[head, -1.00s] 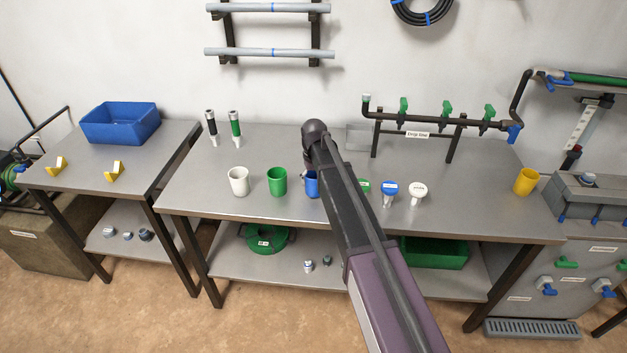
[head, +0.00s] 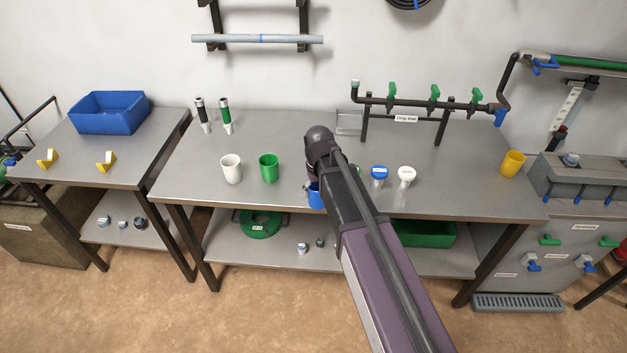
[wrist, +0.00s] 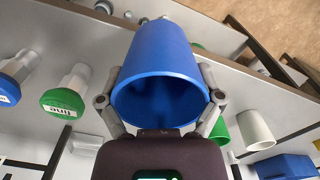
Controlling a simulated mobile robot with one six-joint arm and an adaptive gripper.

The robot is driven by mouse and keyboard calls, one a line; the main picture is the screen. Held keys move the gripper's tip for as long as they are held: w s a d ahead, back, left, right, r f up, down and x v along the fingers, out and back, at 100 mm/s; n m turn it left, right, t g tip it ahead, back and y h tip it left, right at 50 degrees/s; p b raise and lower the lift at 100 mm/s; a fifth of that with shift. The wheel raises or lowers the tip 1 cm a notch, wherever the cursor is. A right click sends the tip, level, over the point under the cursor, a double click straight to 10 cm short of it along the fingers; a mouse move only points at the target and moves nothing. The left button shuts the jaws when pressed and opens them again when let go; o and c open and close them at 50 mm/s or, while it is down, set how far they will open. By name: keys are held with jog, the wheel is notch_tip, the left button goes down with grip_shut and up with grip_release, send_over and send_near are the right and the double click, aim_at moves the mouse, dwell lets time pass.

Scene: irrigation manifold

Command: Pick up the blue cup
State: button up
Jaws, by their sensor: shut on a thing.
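The blue cup (head: 315,196) shows in the head view near the front of the middle bench, mostly hidden behind my arm. In the wrist view the blue cup (wrist: 160,62) fills the middle, its open mouth facing the camera. My gripper (wrist: 158,85) has one finger on each side of the cup and is shut on it. I cannot tell whether the cup's base touches the bench.
A green cup (head: 268,168) and a white cup (head: 231,169) stand left of the blue cup. Blue-topped (head: 379,174) and white-topped (head: 406,175) fittings stand to the right. A yellow cup (head: 512,163) is at the bench's right end. The pipe manifold (head: 420,104) stands behind.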

jog(key=shift+s+d, duration=0.2)
jog(key=shift+s, duration=0.35)
jog(key=shift+r+p, duration=0.4)
jog(key=shift+r, duration=0.05)
jog(key=shift+a, duration=0.1)
dwell(1.0)
